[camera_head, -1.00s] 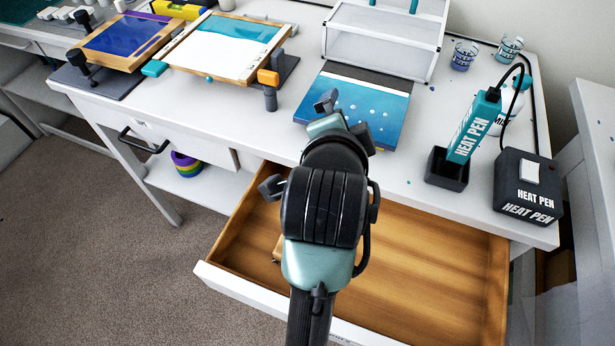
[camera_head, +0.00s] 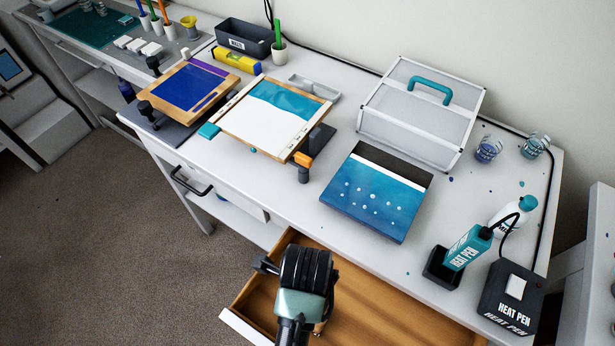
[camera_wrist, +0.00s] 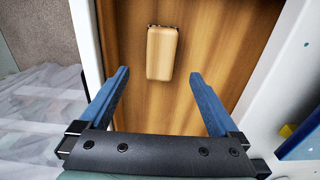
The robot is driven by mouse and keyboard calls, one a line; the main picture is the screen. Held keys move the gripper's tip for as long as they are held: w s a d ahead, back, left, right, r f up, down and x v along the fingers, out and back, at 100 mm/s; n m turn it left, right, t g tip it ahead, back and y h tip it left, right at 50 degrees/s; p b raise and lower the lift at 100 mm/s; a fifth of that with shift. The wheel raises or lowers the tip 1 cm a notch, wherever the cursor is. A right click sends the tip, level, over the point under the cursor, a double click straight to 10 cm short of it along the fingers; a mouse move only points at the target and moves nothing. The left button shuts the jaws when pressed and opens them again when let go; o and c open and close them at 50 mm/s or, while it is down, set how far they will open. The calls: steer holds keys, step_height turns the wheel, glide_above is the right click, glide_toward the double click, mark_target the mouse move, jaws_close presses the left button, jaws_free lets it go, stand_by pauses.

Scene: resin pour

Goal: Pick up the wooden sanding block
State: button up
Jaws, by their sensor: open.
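The wooden sanding block (camera_wrist: 162,53) lies in the open wooden drawer (camera_wrist: 215,25). In the wrist view it is a light brown block with rounded corners, upper middle, lying lengthwise between the lines of my fingers and beyond their tips. My gripper (camera_wrist: 158,82) is open and empty, its two blue fingers apart on either side. It does not touch the block. In the head view my arm reaches down over the drawer (camera_head: 375,308) and hides the block and my fingertips.
The drawer sits under a white workbench (camera_head: 300,205). Its walls and the bench edge lie close around my gripper. On the bench are a blue panel (camera_head: 378,200), a heat pen (camera_head: 466,248), its control box (camera_head: 512,298) and a grey case (camera_head: 415,110).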

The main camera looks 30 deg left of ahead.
step_height(320, 180, down, 9)
steer(key=shift+r, duration=0.1)
stand_by(0.4)
steer(key=c, duration=1.5)
step_height(320, 180, up, 10)
steer(key=shift+w, duration=0.1)
